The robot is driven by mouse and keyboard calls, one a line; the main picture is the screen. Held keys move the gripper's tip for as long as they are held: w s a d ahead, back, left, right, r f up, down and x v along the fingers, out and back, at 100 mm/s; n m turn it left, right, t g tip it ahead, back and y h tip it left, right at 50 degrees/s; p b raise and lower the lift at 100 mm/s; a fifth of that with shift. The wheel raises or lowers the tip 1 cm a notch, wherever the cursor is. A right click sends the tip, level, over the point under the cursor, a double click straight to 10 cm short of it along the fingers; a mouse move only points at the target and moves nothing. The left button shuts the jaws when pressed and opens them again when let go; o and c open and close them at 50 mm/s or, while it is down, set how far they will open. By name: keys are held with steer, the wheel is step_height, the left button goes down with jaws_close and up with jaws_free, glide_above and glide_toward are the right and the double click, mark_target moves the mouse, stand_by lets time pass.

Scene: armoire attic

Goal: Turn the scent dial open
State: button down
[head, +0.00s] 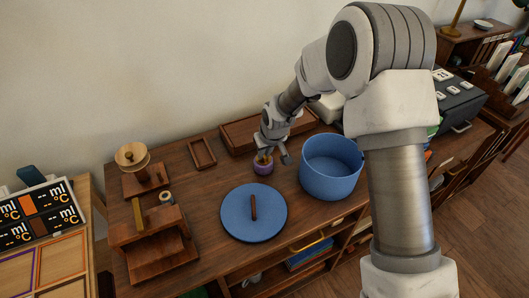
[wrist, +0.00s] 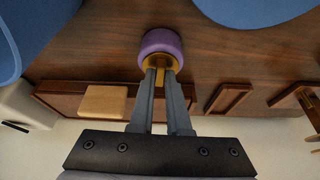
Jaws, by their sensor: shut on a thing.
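The scent dial seems to be the golden piece on top of a small purple jar (head: 263,167) on the wooden table top. In the wrist view the purple jar (wrist: 161,43) shows just beyond my fingertips, with the golden dial (wrist: 160,62) between them. My gripper (head: 264,154) reaches down over the jar. In the wrist view its two grey fingers (wrist: 161,72) are closed together on the golden dial. The fingers partly hide the dial, so I cannot tell how far it is turned.
A blue pot (head: 331,170) stands close on the right of the jar. A blue lid (head: 240,222) with a wooden handle lies in front. A small wooden tray (head: 202,153) lies to the left, and a longer wooden tray (head: 238,136) lies behind. Wooden stands are at the far left.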

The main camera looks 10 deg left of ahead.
steer(key=shift+n, duration=0.3)
steer(key=n, duration=0.1)
steer(key=n+y+p, duration=0.1)
steer(key=shift+w+d+r+n+g, duration=0.1)
steer(key=shift+w+d+n+g, duration=0.05)
steer(key=shift+n+g, duration=0.15)
steer(key=n+p, duration=0.1)
steer(key=n, duration=0.1)
steer(key=n+g+y+p, duration=0.1)
steer(key=n, duration=0.1)
steer(key=shift+w+n+g, duration=0.15)
steer(key=shift+n+g, duration=0.15)
steer(key=n+g, duration=0.1)
steer(key=n, duration=0.3)
steer(key=shift+w+g, duration=0.15)
steer(key=shift+g, duration=0.25)
steer(key=shift+w+n+g, duration=0.1)
steer(key=shift+n+g, duration=0.5)
steer(key=shift+n, duration=1.3)
steer(key=c, duration=0.9)
jaws_free()
